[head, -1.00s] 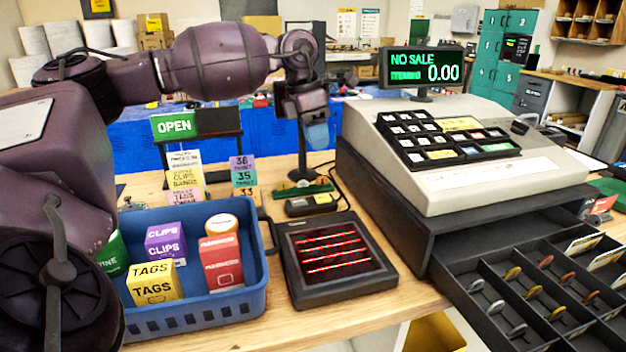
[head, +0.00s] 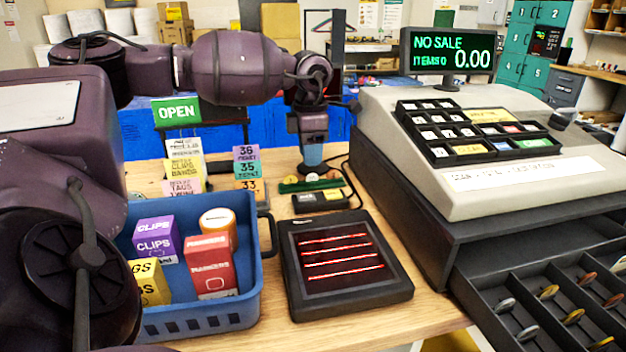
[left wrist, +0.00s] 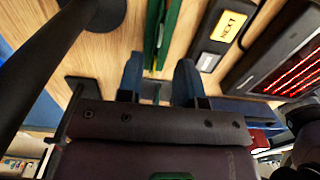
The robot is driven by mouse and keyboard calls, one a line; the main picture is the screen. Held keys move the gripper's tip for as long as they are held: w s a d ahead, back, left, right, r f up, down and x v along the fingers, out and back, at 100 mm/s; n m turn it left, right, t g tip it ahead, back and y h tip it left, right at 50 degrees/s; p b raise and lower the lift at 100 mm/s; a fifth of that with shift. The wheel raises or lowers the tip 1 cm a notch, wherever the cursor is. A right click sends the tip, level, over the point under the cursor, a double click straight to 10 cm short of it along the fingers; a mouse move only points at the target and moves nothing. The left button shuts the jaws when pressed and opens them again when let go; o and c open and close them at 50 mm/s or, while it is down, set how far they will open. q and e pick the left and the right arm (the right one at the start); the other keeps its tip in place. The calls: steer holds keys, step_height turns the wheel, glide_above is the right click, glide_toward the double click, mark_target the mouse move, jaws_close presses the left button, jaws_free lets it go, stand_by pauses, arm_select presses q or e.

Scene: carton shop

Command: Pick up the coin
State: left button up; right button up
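Small round coins (head: 312,178) stand in a low green rack (head: 325,186) on the wooden counter, behind the scanner; which one is meant I cannot tell. My left gripper (head: 312,155) points down just above or behind the rack in the head view. In the left wrist view its two blue fingers (left wrist: 159,70) are apart, with the green rack (left wrist: 172,30) running ahead between them and nothing seen held. Several more coins (head: 548,292) stand in the open cash drawer (head: 480,275) at the lower right. My right gripper is not in view.
A black pad marked NEXT (head: 320,200) lies in front of the rack. Nearby are a scanner (head: 345,298) with red lines, a blue basket (head: 205,318) of small boxes, price cards (head: 247,168), and the cash register (head: 480,190) at right.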

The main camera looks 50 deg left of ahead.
mark_target(312, 179)
arm_select(q)
step_height(312, 179, down, 5)
steer(key=shift+r+b, duration=0.15)
steer(key=shift+b, duration=0.2)
jaws_close()
